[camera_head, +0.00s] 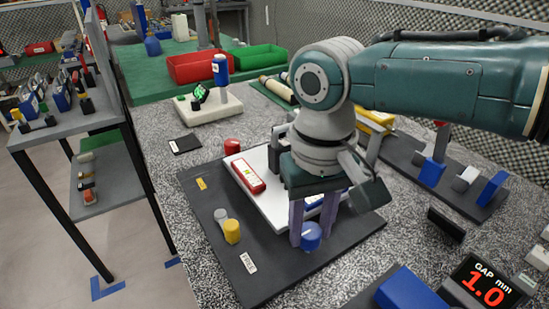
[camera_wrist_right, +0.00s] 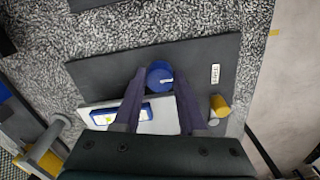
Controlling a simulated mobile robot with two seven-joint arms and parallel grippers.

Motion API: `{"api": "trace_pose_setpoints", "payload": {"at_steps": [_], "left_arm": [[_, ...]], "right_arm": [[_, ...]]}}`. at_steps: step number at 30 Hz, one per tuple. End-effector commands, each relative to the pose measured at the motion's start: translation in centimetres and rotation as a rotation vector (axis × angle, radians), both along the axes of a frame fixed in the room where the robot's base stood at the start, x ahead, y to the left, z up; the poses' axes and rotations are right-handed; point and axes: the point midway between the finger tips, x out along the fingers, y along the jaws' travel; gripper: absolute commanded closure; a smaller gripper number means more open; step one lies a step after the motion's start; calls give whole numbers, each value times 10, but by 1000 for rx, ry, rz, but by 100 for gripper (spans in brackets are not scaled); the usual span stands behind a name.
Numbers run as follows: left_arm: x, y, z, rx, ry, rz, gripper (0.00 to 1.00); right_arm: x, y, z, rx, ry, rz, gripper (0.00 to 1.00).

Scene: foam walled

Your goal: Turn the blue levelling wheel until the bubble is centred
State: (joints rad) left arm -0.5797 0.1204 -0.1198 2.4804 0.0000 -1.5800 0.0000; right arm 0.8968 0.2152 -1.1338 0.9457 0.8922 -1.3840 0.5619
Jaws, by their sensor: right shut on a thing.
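The blue levelling wheel (camera_head: 311,236) sits at the front of a dark base plate (camera_head: 262,277). My right gripper (camera_head: 308,225) reaches down over it, with its fingers shut on the wheel. In the right wrist view the wheel (camera_wrist_right: 159,75) shows between the two fingertips (camera_wrist_right: 160,82). A white plate (camera_head: 238,174) on the base carries a red level (camera_head: 245,175) and a blue level (camera_wrist_right: 133,112), the blue one partly hidden behind my gripper in the head view. The bubbles are too small to read. My left gripper is not in view.
A yellow knob (camera_head: 232,231) and a grey knob (camera_head: 220,214) stand left of the wheel.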

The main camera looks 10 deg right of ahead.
Motion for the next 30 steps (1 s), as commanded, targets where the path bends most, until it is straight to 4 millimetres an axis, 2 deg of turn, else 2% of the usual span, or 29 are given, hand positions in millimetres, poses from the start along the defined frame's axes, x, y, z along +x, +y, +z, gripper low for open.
{"api": "trace_pose_setpoints", "payload": {"at_steps": [1,9,20,30], "left_arm": [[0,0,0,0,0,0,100],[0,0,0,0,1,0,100],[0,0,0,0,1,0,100],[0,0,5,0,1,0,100]], "right_arm": [[0,0,0,-1,0,0,72],[0,0,0,-1,0,0,100],[0,0,0,-1,0,20,100],[0,0,1,1,0,208,100]]}}
